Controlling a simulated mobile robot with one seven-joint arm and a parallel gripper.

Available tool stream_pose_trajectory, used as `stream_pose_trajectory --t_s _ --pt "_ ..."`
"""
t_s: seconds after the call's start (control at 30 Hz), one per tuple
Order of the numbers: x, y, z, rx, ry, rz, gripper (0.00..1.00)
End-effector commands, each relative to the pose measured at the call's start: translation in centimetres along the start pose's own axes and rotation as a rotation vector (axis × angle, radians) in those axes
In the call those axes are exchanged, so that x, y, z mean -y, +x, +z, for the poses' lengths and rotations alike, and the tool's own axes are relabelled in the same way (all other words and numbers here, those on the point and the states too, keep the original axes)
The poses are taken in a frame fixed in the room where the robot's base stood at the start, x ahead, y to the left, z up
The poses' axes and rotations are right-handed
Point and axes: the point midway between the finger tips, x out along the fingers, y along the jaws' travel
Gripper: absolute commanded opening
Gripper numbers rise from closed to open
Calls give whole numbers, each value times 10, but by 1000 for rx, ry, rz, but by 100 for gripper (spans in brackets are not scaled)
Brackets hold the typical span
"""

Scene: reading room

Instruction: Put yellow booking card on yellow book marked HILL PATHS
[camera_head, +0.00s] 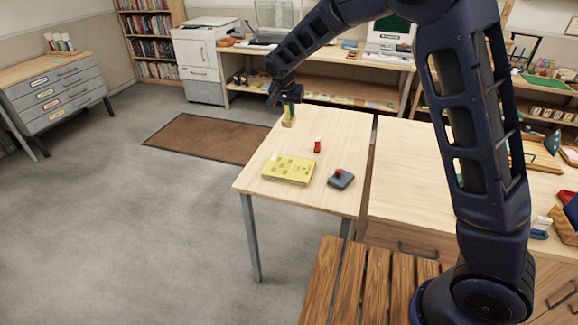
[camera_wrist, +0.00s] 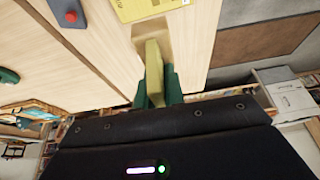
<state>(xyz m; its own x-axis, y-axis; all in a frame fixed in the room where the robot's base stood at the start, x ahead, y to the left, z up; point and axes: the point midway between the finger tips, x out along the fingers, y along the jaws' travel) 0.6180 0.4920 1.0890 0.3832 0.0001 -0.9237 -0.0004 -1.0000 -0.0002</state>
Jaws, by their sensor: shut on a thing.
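The yellow booking card (camera_wrist: 153,72) is between the green fingers of my gripper (camera_wrist: 157,84) in the wrist view. My gripper (camera_head: 290,101) is shut on it, over the far left corner of the light wooden table (camera_head: 338,128). A small tan block (camera_head: 288,123) is just below the fingers; it also shows behind the card in the wrist view (camera_wrist: 164,32). I cannot tell whether the card touches the block. The yellow book (camera_head: 288,169) lies flat near the table's front left, apart from the gripper. Its edge shows in the wrist view (camera_wrist: 140,8). Its title is too small to read.
A small red object (camera_head: 317,146) stands behind the book. A dark grey object with a red knob (camera_head: 341,180) lies right of it. A second wooden surface (camera_head: 405,165) adjoins on the right. The table between block and book is clear.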

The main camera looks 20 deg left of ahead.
Motion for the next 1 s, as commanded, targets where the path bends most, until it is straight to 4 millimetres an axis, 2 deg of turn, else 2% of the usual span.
stream_pose_trajectory --t_s 0.17,0.7,0.8,1.0 --pt "-2 22 11 2 -2 3 0" --pt "-2 126 54 2 -2 2 0" --pt "-2 137 58 1 -1 1 0" --pt "-2 147 62 1 -1 1 0"
